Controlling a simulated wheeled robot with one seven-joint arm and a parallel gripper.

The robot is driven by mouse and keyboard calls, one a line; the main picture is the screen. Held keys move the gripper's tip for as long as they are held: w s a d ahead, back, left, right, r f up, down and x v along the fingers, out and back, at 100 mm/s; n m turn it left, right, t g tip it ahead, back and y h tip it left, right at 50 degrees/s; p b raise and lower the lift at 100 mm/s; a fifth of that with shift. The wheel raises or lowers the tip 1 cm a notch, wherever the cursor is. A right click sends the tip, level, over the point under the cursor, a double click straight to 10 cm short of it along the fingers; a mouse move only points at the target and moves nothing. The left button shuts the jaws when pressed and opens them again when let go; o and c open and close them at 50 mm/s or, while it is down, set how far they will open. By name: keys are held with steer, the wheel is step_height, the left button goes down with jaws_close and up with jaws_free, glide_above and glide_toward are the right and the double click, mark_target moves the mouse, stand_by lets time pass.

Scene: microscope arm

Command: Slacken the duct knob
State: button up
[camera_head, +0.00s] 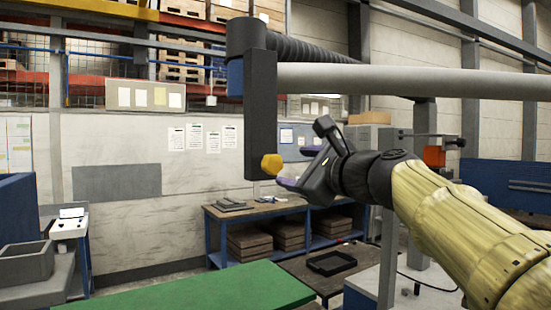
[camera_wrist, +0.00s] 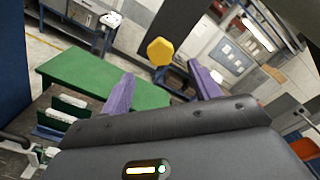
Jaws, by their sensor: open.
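The duct knob (camera_head: 272,164) is a yellow knob on the right side of the dark vertical post (camera_head: 260,110) in the head view. In the wrist view the yellow knob (camera_wrist: 160,50) shows ahead of and between my fingers. My gripper (camera_head: 299,166) is just right of the knob, its fingers pointing towards it. In the wrist view my gripper (camera_wrist: 163,88) shows two purple fingers spread apart with nothing between them. The fingertips look close to the knob, but I cannot tell the exact gap.
A long grey duct tube (camera_head: 400,80) runs to the right above my arm, with a ribbed hose (camera_head: 310,50) behind it. A green tabletop (camera_head: 200,290) lies below. A blue-framed workbench (camera_head: 280,215) stands behind, by the wall. Open air surrounds the post's lower end.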

mark_target(275, 164)
steer(key=p+x, duration=0.3)
steer(key=x, duration=0.6)
steer(key=shift+w+a, duration=0.15)
steer(key=shift+c, duration=0.4)
